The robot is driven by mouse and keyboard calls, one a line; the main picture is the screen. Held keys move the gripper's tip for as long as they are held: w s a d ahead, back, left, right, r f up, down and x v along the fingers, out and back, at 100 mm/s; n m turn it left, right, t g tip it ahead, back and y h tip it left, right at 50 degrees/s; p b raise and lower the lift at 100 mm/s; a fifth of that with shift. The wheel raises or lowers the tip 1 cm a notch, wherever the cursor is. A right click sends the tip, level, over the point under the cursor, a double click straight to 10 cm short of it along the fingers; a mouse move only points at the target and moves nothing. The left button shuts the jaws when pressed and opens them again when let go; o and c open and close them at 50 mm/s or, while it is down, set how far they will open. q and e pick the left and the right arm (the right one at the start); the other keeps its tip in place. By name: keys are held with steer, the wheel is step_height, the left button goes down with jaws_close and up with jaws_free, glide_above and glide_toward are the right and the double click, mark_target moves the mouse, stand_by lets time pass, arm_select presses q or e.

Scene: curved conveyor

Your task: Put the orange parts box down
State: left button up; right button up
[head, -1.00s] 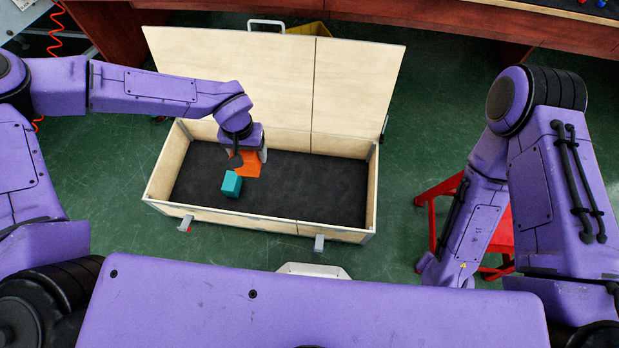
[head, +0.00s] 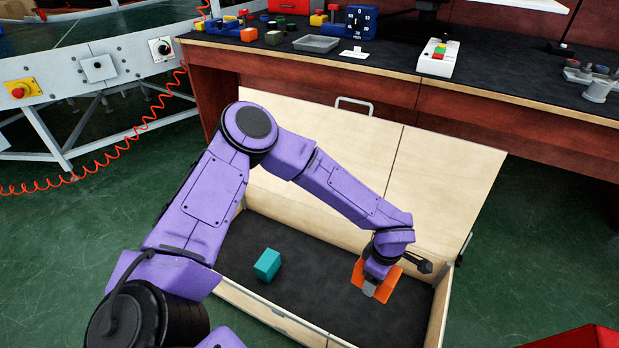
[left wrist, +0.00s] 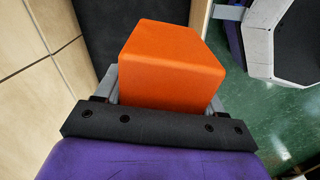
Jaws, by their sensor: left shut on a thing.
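The orange parts box (head: 390,283) is between the fingers of my left gripper (head: 372,286), over the right part of the open wooden case (head: 437,303). In the left wrist view the orange box (left wrist: 172,62) fills the space between the fingers of the gripper (left wrist: 168,92). The case's dark lining shows beyond it. I cannot tell whether the box touches the case floor. A teal box (head: 267,264) sits apart on the dark floor of the case, to the left. My right gripper is not in view.
The case's lid (head: 440,190) stands open at the back, leaning toward the workbench (head: 300,62). Small parts and a grey tray (head: 316,43) are on the bench. A red object (head: 585,338) is at the lower right. The case's middle floor is clear.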

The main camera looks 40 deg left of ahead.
arm_select(q)
steer(key=w+d+f+n+b, duration=0.1)
steer(key=d+f+n+b, duration=0.1)
steer(key=f+n+b, duration=0.55)
steer(key=w+d+f+n+b, duration=0.1)
steer(key=d+f+n+b, duration=0.1)
steer(key=f+n+b, duration=0.5)
steer(key=w+a+f+n+b, duration=0.1)
steer(key=a+f+b, duration=0.6)
steer(key=a+f, duration=0.6)
steer(key=shift+w+a+f+b, duration=0.2)
steer(key=shift+w+f+b, duration=0.15)
steer(key=shift+f, duration=0.35)
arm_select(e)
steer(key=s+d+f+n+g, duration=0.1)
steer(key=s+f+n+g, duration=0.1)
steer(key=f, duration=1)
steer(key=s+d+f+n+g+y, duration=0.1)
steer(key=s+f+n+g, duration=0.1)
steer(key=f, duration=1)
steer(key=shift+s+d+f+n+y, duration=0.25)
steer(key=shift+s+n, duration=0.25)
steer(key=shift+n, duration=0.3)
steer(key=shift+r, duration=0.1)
arm_select(q)
steer(key=shift+f, duration=0.55)
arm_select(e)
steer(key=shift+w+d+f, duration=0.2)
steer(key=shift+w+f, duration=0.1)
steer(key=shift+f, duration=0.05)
